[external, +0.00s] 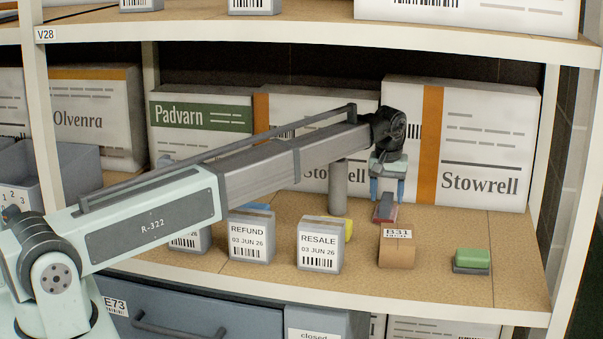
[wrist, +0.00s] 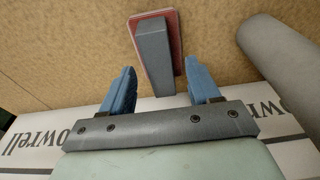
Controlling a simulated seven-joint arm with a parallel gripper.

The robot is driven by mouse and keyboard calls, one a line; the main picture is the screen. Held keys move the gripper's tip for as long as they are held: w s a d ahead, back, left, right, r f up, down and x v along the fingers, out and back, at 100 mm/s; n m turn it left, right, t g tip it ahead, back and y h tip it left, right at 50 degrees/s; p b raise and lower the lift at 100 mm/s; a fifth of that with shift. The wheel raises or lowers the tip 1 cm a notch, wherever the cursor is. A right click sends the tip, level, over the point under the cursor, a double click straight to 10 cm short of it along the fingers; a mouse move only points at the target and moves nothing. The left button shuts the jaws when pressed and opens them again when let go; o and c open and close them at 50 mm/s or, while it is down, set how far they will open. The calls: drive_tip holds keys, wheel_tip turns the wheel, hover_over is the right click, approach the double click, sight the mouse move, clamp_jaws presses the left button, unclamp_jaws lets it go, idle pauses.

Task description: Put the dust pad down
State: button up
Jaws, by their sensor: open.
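A small pad with a grey wedge-shaped top and a red base, which looks like the dust pad (external: 384,209), rests on the tan shelf board below my gripper (external: 387,190). In the wrist view the dust pad (wrist: 154,52) lies just beyond and between the blue fingertips of my gripper (wrist: 160,78). The fingers are spread apart, with a gap showing on both sides of the pad, and hold nothing. A green block on a dark grey base (external: 472,260) sits apart at the front right of the shelf.
A grey cylinder (external: 338,188) stands close by; it also shows in the wrist view (wrist: 288,52). Large Stowrell boxes (external: 480,150) line the back.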

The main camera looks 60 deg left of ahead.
sight(387, 202)
wheel_tip(387, 202, up, 10)
drive_tip(key=s+d, duration=0.1)
